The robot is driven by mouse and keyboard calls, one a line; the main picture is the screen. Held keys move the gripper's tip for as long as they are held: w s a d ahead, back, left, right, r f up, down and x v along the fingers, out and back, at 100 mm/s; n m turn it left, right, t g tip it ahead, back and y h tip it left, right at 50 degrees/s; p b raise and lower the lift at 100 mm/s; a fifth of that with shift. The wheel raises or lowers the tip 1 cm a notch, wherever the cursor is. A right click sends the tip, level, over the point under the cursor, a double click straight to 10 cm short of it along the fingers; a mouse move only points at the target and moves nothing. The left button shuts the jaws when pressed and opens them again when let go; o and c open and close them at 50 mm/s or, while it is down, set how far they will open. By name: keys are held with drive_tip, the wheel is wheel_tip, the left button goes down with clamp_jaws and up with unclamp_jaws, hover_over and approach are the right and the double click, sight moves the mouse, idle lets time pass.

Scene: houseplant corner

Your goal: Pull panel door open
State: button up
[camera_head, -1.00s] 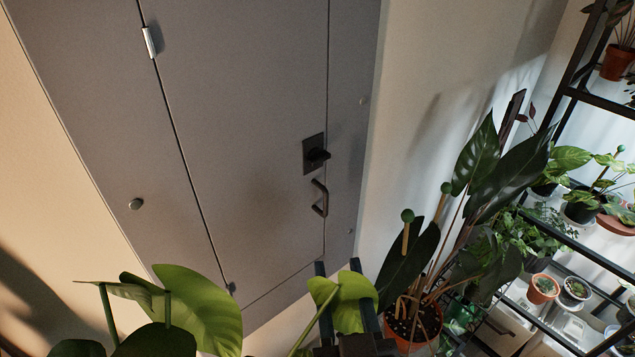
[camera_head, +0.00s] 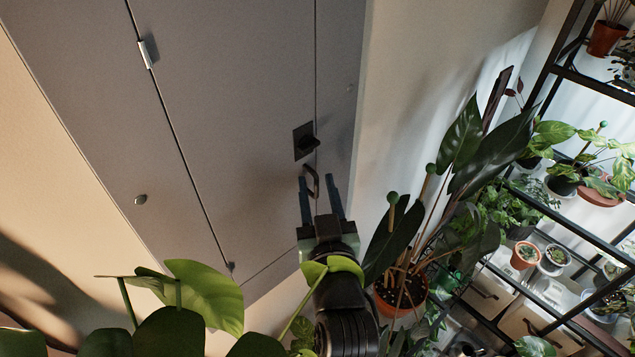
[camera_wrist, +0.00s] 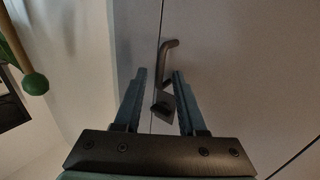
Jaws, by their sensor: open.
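The grey panel door (camera_head: 225,110) is shut, its surface level with the frame around it. Its dark bar handle (camera_head: 312,182) sits below a black latch knob (camera_head: 308,142) near the door's right edge. My gripper (camera_head: 320,182) is open, with its two fingers pointing up at the handle. In the wrist view the handle (camera_wrist: 164,60) shows ahead of and between the open fingertips (camera_wrist: 159,72), and the latch knob (camera_wrist: 161,110) shows between the fingers. I cannot tell whether the fingers touch the handle.
A large-leaved plant in an orange pot (camera_head: 402,292) stands close to the right of my arm. Light green leaves (camera_head: 205,295) are in front at the lower left and overlap my arm. A black shelf (camera_head: 575,235) with several potted plants is at the right.

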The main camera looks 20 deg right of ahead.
clamp_jaws()
idle(1.5)
